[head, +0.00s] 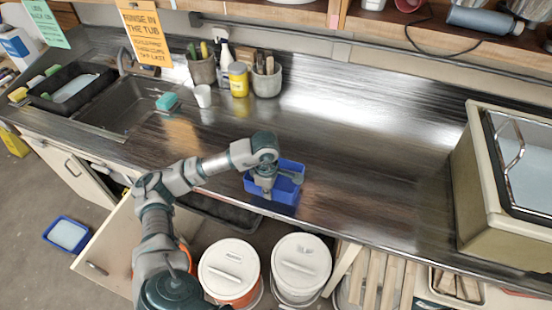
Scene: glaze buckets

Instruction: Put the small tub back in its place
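A small blue tub (286,196) sits near the front edge of the dark metal counter, at the middle of the head view. My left arm reaches across from the lower left, and my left gripper (268,188) points down at the tub, over its left part. The gripper covers part of the tub's inside. Its fingertips are too small and hidden to tell whether they grip the tub wall. My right gripper is not in view.
A sink (120,103) with a black rack (72,86) is at the left. Tool pots (267,82), a yellow can (239,80) and a white cup (203,96) stand at the back. A beige box (480,185) stands right. Lidded buckets (300,262) are below; another blue tub (67,235) is on the floor.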

